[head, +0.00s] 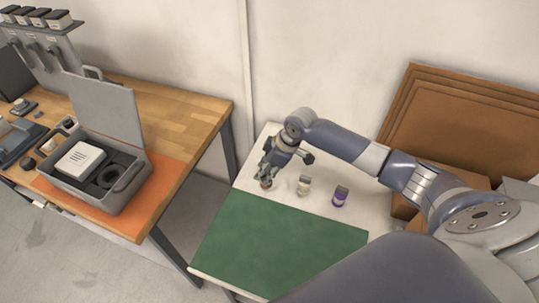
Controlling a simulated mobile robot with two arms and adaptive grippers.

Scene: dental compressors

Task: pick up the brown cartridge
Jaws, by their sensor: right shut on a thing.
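My right gripper (266,177) reaches down over the white table, near its left side behind the green mat. It is shut on a small brown cartridge (265,184), most of which the fingers hide. The cartridge is at or just above the table top; I cannot tell whether it touches. A cream cartridge (303,186) with a dark top stands to the right of the gripper, apart from it. A purple cartridge (340,197) with a dark top stands farther right. My left gripper is not in view.
A green mat (275,245) covers the front of the white table (375,226). At left, a wooden bench (185,110) holds an open grey case (108,198) on an orange mat. Cardboard sheets (455,125) lean on the wall at right. A gap separates the tables.

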